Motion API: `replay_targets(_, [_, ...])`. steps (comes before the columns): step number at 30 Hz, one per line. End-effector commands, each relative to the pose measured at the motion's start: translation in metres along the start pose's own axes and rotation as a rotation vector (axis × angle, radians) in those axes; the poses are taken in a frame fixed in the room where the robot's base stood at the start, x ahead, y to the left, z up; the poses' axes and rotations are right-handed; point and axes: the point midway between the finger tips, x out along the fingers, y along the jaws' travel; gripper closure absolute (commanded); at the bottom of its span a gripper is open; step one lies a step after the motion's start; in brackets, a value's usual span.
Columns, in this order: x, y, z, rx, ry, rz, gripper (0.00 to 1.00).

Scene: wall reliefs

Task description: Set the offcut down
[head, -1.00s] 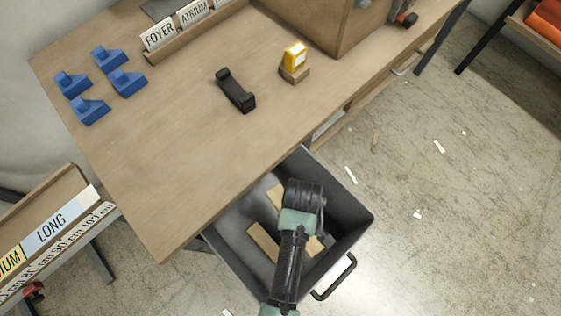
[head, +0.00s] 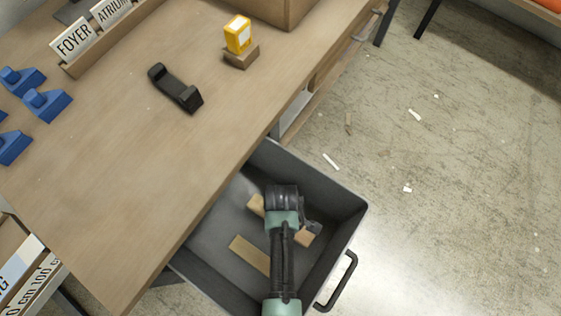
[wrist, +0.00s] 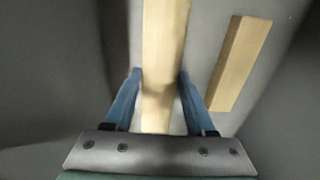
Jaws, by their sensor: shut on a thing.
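The offcut is a pale wooden strip (wrist: 163,60) between the two blue fingers of my gripper (wrist: 160,73) in the wrist view. The fingers are shut on it. In the head view my arm reaches down into an open grey drawer (head: 335,197), and what seems to be the held offcut (head: 305,237) shows at both sides of my wrist. The fingertips are mostly hidden there. A second wooden strip (head: 250,255) lies on the drawer floor, and it also shows to the right of the held one in the wrist view (wrist: 240,62). I cannot tell whether the held offcut touches the floor.
The drawer has raised walls and a black handle (head: 340,283). Above it is the wooden bench (head: 130,190), with a black bracket-like piece (head: 175,88), a yellow device on a block (head: 238,38), blue pieces (head: 45,103) and a sign rack (head: 105,38).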

Motion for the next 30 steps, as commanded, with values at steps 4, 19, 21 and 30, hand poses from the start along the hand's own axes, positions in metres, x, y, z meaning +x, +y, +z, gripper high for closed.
replay_targets(4, [0.019, 0.0, 0.0, 0.0, 0.0, 0.0, 1.0])
replay_targets(19, [0.039, 0.0, 0.0, 0.0, 0.0, 0.0, 1.0])
replay_targets(21, [0.039, 0.0, 0.0, 0.0, 0.0, 0.0, 0.37])
replay_targets(30, [0.039, 0.0, 0.0, 0.0, 0.0, 0.0, 0.15])
